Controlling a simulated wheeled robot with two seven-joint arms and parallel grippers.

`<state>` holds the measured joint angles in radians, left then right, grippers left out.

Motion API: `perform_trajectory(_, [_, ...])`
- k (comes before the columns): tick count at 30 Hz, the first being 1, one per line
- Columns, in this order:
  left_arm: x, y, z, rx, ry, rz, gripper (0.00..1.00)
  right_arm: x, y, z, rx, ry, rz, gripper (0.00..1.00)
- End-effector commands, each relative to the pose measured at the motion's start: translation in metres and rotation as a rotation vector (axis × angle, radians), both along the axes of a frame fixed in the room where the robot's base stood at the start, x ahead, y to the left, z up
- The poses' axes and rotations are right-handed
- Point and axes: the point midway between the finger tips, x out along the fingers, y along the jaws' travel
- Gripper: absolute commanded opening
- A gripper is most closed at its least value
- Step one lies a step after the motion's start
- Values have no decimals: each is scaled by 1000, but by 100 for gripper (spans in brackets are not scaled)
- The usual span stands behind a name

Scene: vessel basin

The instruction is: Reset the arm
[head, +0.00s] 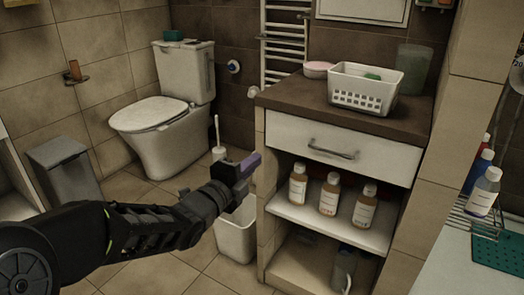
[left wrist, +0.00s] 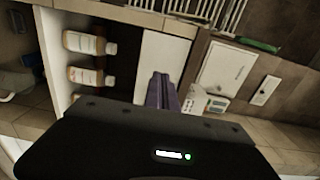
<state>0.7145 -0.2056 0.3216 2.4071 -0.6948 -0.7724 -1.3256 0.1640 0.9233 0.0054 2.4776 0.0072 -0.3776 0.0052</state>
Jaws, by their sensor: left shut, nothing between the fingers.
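My left arm reaches in from the left in the head view. Its gripper (head: 246,168) is shut and empty, with purple fingers pressed together. It is in front of the left side of the vanity cabinet (head: 350,160), above a white bin (head: 237,232). In the left wrist view the shut purple fingers (left wrist: 161,90) point away from the camera, with the cabinet and its shelf bottles beyond, tilted sideways. I cannot tell whether the fingers touch the cabinet. My right gripper is not in view.
Several bottles (head: 330,193) stand on the open shelf. A white basket (head: 364,88) and a pink round container (head: 318,69) are on the counter. A toilet (head: 165,118) and grey bin (head: 66,172) stand at the left. More bottles (head: 484,190) are at the right edge.

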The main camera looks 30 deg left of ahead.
Motion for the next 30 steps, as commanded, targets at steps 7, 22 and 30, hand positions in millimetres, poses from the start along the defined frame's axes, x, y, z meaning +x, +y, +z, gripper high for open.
perform_trajectory(7, [-10,0,0,-2,-1,-1,0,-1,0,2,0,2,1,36])
perform_trajectory(22, [-10,0,-1,-19,1,0,0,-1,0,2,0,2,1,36])
perform_trajectory(30, [-11,25,-25,-444,92,109,0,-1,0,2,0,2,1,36])
